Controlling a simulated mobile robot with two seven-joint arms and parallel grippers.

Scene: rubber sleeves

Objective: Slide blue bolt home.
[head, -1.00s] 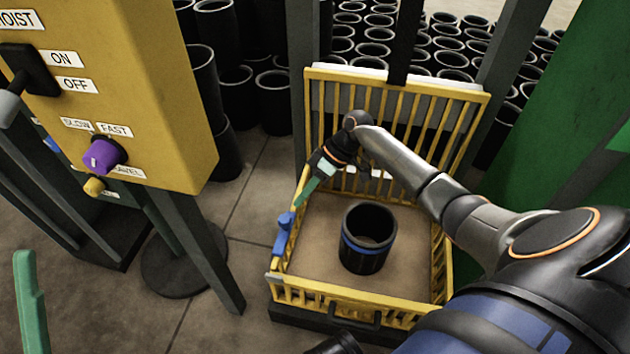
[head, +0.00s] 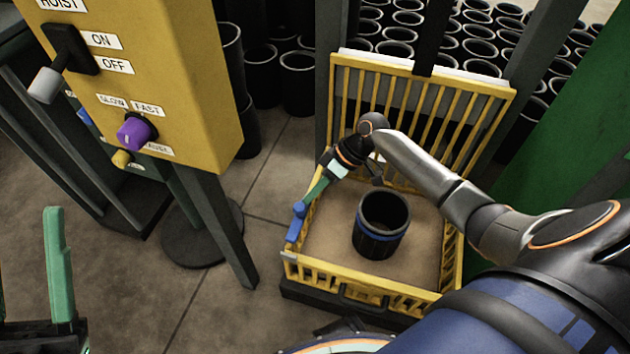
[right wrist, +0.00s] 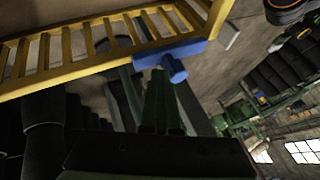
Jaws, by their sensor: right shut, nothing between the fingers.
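The blue bolt (head: 294,230) is on the left side of the yellow barred cage (head: 388,300), near its front left corner, with a short knob sticking out. My right gripper (head: 308,201) is shut and empty, its green fingertips right at the knob. In the right wrist view the bolt (right wrist: 180,50) lies along the yellow rail, and the shut fingers (right wrist: 160,78) end just beside its knob. I cannot tell whether they touch. My left gripper (head: 57,260) shows at the lower left as one green finger, far from the cage; its other finger is not clear.
A black sleeve with a blue band (head: 380,225) stands upright inside the cage. A yellow hoist control box (head: 190,75) with a lever and purple knob stands to the left on a dark post (head: 215,225). Many black sleeves fill the back. A green panel (head: 570,130) is at right.

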